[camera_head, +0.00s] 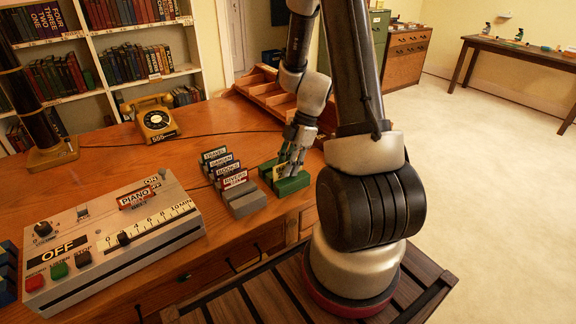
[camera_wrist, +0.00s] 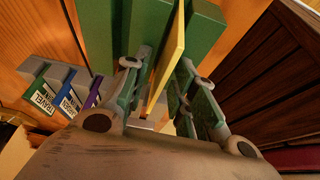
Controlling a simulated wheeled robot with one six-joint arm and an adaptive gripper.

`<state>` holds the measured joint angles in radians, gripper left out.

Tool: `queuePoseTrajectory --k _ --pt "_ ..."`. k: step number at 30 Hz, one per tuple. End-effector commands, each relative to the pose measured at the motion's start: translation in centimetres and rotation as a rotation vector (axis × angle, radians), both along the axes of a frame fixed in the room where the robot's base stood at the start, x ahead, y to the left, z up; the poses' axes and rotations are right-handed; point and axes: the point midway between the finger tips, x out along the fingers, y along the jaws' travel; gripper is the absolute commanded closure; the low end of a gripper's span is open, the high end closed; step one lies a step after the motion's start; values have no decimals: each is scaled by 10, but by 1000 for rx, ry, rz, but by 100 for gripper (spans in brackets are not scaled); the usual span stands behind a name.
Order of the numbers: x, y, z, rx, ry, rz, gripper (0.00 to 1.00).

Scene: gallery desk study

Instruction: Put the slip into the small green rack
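The small green rack (camera_head: 291,186) sits at the desk's right edge, and its green walls (camera_wrist: 206,30) show in the wrist view. The yellow slip (camera_wrist: 172,55) stands on edge between the rack's green walls, tilted in the wrist picture. In the head view only a pale bit of the slip (camera_head: 277,172) shows beside my fingers. My gripper (camera_head: 289,168) points down over the rack. In the wrist view my gripper (camera_wrist: 162,70) has its fingers apart, one on each side of the slip, with a gap on the left. The slip's lower edge is hidden.
A grey rack (camera_head: 245,202) with several labelled slips stands just left of the green rack. A control box (camera_head: 115,235) and a yellow telephone (camera_head: 156,118) are farther left. A wooden tray (camera_head: 262,92) lies behind. Bare desk shows between them.

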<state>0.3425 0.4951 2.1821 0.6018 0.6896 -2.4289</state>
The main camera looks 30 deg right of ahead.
Motion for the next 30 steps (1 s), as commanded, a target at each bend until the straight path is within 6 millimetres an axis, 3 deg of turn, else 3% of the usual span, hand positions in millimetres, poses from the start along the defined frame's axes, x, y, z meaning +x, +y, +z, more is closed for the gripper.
queuePoseTrajectory --k 5,15,21,26,30 --pt "1 -8 20 -1 -5 -1 73" --pt "0 -36 88 -2 -4 -2 73" --pt "-1 -44 110 -3 0 -4 73" --pt "-11 -32 142 -48 29 -123 73" --pt "-40 -7 193 -130 67 -409 73"
